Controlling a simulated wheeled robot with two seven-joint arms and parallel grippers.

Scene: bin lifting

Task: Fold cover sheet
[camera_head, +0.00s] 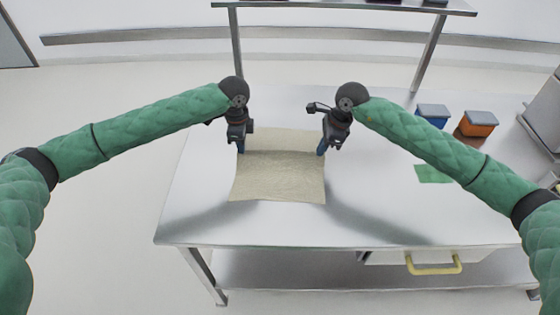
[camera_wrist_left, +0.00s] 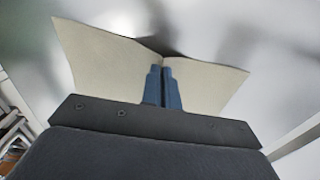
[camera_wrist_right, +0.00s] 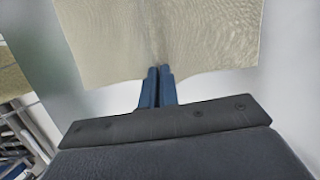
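The beige cover sheet (camera_head: 277,185) lies on the steel table with a crease running across it between my two grippers. Its far part (camera_head: 285,139) shows behind that crease. My left gripper (camera_head: 241,150) is at the sheet's left edge. In the left wrist view its blue fingers (camera_wrist_left: 163,85) are together at the sheet (camera_wrist_left: 100,62), where the edge is pinched into a fold. My right gripper (camera_head: 321,151) is at the right edge. In the right wrist view its blue fingers (camera_wrist_right: 158,87) are together at the sheet's edge (camera_wrist_right: 160,40), with a wrinkle running from their tips.
The steel table (camera_head: 190,215) is bare around the sheet. A blue bin (camera_head: 432,115) and an orange bin (camera_head: 476,124) stand at the back right, with a green sheet (camera_head: 433,173) in front. A raised shelf (camera_head: 345,6) spans the back. A yellow handle (camera_head: 434,266) is below the front edge.

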